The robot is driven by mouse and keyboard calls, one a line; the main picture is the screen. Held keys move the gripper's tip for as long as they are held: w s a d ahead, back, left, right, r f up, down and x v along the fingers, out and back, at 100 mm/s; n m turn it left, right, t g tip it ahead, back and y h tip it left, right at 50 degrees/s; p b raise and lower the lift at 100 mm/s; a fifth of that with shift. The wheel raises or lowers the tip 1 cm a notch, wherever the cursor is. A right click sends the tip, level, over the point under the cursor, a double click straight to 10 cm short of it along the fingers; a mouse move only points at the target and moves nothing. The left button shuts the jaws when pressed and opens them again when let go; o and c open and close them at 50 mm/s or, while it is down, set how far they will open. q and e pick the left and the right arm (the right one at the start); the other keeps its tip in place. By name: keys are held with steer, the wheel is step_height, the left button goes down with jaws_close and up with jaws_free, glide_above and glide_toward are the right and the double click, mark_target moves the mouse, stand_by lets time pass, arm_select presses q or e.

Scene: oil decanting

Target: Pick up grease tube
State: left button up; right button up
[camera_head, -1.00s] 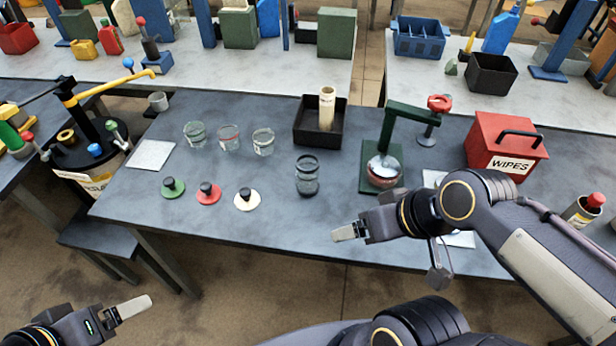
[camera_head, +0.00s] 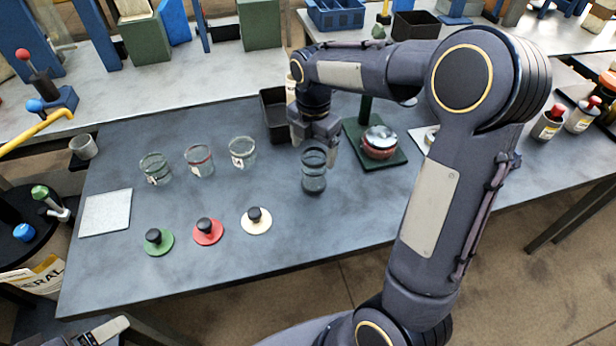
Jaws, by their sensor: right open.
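The cream grease tube (camera_head: 290,88) stands in a black bin (camera_head: 270,122) at the back middle of the table. Only a thin strip of the tube shows, as my right arm covers the rest. My right gripper (camera_head: 318,150) points down, open, just in front of the bin and to the right of it. In the picture it overlaps the top of a dark glass jar (camera_head: 313,178); I cannot tell whether they touch.
Several glass beakers (camera_head: 200,163) stand left of the bin. Green, red and cream knobbed lids (camera_head: 208,238) lie in front. A green press stand (camera_head: 392,155) holds a red-rimmed tin on the right. A pale square plate (camera_head: 105,213) lies far left. The front table strip is clear.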

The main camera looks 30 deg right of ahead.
mark_target(314, 169)
step_height(314, 169, down, 7)
steer(key=shift+s+d+f+p, duration=0.1)
steer(key=shift+s+f+p, duration=0.1)
steer(key=shift+p, duration=0.2)
steer(key=c, duration=1.2)
steer(key=shift+c, duration=0.3)
steer(key=shift+r, duration=0.2)
